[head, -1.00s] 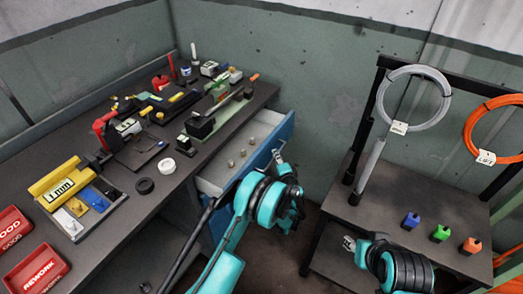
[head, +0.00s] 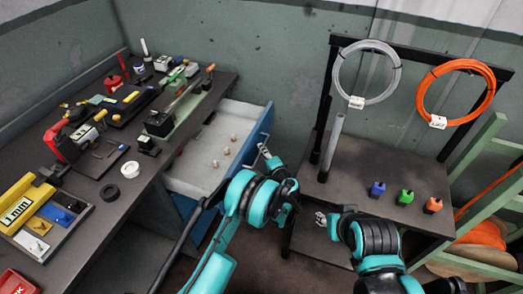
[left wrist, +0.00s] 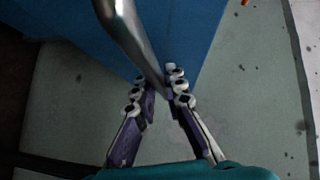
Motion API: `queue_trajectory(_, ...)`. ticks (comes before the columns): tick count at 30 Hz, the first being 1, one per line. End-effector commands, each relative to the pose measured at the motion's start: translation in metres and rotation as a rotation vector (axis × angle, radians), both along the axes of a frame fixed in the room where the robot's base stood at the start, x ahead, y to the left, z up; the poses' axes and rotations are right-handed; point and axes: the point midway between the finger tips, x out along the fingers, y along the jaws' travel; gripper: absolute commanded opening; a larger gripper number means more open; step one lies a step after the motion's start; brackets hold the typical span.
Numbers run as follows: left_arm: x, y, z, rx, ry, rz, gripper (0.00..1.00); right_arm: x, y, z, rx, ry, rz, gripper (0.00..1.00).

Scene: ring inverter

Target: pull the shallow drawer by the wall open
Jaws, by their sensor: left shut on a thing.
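The shallow drawer (head: 199,176) by the wall stands pulled out from under the bench in the head view. Its pale inside holds several small round pieces, and its front panel is blue. My left gripper (head: 265,152) is at the outer side of that front. In the left wrist view, the metal bar handle (left wrist: 127,30) runs down between the fingers of my left gripper (left wrist: 158,92), against the blue drawer front (left wrist: 190,35). The fingers are shut on the handle. My right gripper (head: 322,218) is low in front of the dark stand, apart from the drawer; its fingers are too small to judge.
The bench (head: 100,215) on the left carries tools, gauges and a yellow block. A dark stand (head: 365,185) on the right holds a grey coil (head: 391,74), an orange coil (head: 492,92) and three small coloured blocks.

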Motion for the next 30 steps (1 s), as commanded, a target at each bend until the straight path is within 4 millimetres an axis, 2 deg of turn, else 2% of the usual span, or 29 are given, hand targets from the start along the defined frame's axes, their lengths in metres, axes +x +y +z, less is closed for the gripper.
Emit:
queue_trajectory(1, 0.0, 0.001, -0.001, -0.001, 0.001, 0.002, 0.13, 0.0, 0.0, 0.0, 0.0, 0.0, 0.0, 0.4)
queue_trajectory(3, 0.0, 0.001, -0.001, -0.001, 0.001, 0.002, 0.32, 0.0, 0.0, 0.0, 0.0, 0.0, 0.0, 0.4)
queue_trajectory(15, -0.006, -0.003, 0.001, 0.0, 0.001, -0.001, 0.33, 0.0, 0.0, 0.0, 0.0, 0.0, 0.0, 0.4)
queue_trajectory(19, -0.024, -0.012, 0.004, -0.001, 0.0, -0.003, 0.33, 0.0, 0.0, 0.0, 0.0, 0.0, 0.0, 0.4)
queue_trajectory(30, -0.092, -0.043, 0.014, -0.001, 0.0, -0.003, 0.33, 0.0, 0.0, 0.0, 0.0, 0.0, 0.0, 0.4)
